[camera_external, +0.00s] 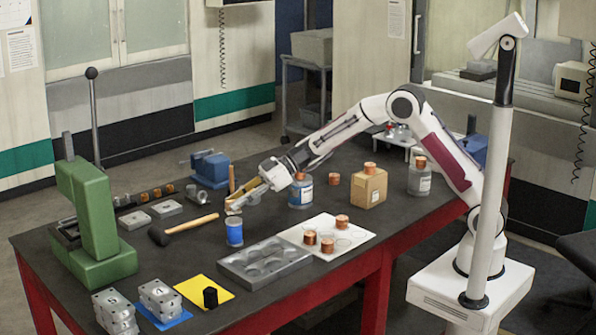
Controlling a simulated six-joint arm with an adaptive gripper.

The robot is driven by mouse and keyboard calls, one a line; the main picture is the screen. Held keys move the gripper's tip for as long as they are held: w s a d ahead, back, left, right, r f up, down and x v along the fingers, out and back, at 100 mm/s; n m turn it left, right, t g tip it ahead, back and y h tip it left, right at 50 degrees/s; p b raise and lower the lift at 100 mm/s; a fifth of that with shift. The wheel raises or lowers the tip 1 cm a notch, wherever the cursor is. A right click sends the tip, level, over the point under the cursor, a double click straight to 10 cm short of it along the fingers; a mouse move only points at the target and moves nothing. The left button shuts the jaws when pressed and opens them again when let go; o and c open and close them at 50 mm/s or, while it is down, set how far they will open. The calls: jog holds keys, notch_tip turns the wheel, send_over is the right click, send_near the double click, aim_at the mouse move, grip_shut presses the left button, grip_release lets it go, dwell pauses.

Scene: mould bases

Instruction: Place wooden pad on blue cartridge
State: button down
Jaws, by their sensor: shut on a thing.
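A blue cartridge (235,234) stands upright on the dark tabletop near the middle of the table. My gripper (235,206) is directly above it in the picture, reaching in from the right. It is shut on the small tan wooden pad (233,211), which the fingers partly hide. The pad sits close over the cartridge's top; I cannot tell whether the two touch.
A hammer (185,230) lies left of the cartridge. A grey mould tray (232,264) and a white board (347,246) with copper pieces lie in front and to the right. A blue-labelled jar (300,193) stands near my gripper. A green press (93,222) stands at left.

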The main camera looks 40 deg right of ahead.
jog(key=shift+f, duration=1.2)
jog(key=shift+f, duration=0.1)
jog(key=c, duration=1.8)
grip_release()
jog(key=shift+d+r, duration=0.15)
jog(key=shift+r, duration=0.05)
jog(key=v, duration=1.1)
jog(key=shift+s+d, duration=0.15)
jog(key=shift+d, duration=0.15)
jog(key=shift+r, duration=0.1)
